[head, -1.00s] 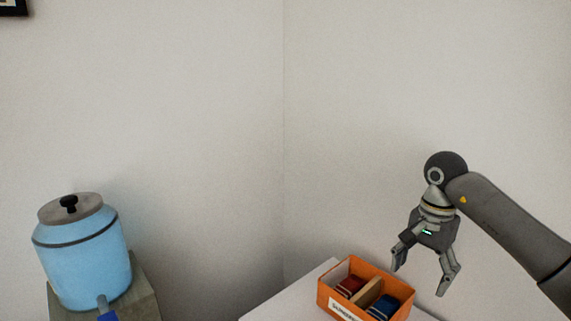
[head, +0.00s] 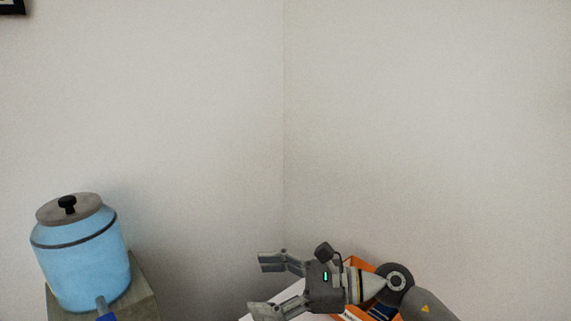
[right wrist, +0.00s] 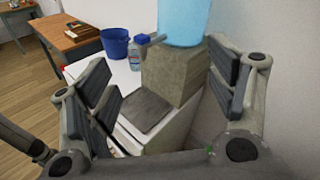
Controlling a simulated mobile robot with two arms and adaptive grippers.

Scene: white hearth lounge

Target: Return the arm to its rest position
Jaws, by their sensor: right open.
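My right gripper (head: 262,284) is open and empty, its fingers pointing left in the head view. It is in front of the white table and partly covers the orange box (head: 357,263). A blue item (head: 381,312) shows in the box behind my arm; the rest of the box's contents is hidden. In the right wrist view the two fingers of my right gripper (right wrist: 165,90) stand apart with nothing between them. My left gripper is not in view.
A light blue dispenser (head: 82,262) with a grey lid stands on a stone-like block (head: 146,290) at left. The right wrist view shows a blue bucket (right wrist: 115,43), a bottle (right wrist: 134,58), a dark grey slab (right wrist: 146,110) and a wooden table (right wrist: 68,38).

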